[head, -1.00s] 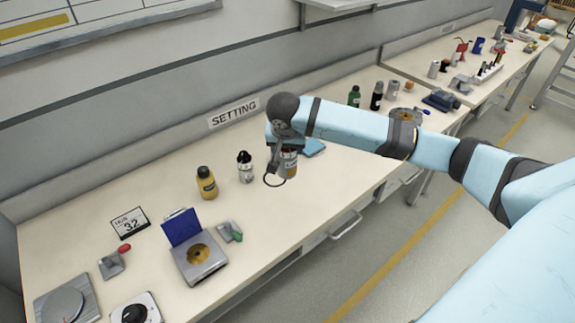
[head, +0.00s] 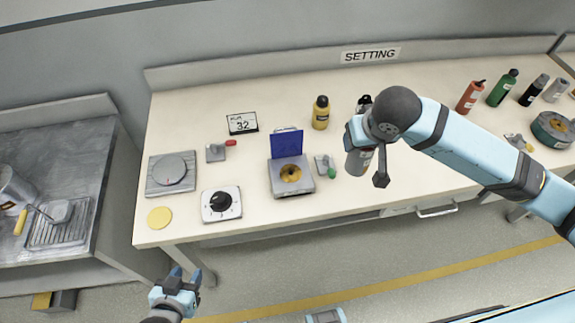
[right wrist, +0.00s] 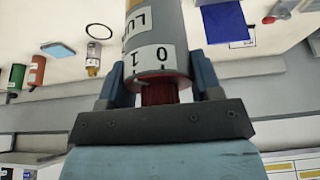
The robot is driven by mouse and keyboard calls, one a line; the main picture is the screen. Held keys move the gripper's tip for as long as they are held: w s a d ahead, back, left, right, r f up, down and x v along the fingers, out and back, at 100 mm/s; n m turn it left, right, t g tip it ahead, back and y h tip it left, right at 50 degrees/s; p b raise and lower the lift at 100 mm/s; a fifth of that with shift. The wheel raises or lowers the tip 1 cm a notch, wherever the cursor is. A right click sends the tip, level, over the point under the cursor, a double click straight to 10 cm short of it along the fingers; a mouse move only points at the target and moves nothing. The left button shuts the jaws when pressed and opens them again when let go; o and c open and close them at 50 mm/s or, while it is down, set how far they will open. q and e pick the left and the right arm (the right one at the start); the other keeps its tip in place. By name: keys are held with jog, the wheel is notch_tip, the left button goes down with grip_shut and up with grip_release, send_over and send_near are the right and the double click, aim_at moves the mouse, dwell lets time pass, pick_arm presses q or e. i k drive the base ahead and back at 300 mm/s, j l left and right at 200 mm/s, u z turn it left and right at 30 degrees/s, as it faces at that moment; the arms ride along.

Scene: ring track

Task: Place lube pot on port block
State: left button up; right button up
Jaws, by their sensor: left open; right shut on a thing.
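The lube pot (head: 359,163) is a grey cylinder, held by my right gripper (head: 357,138) above the bench. In the right wrist view, the pot (right wrist: 155,40) has a white label and a dark red end between the two fingers (right wrist: 155,88). My left gripper (head: 181,282) is open and empty, low in front of the bench. No part is marked as the port block. A grey block with a raised blue lid and a brass ring (head: 290,175) stands left of the pot. Small grey blocks with a red lever (head: 217,152) and a green lever (head: 323,166) stand nearby.
The bench (head: 260,95) also holds a yellow bottle (head: 320,113), a number card (head: 242,123), a dial box (head: 221,204), a round-topped plate (head: 170,173) and a yellow disc (head: 159,217). Several bottles stand at right, including a red one (head: 469,97). A metal side table (head: 55,150) is at left.

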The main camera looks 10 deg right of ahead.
aim_at(291, 175)
jog(key=l+u, duration=0.15)
jog(key=u, duration=0.95)
jog(key=l, duration=1.3)
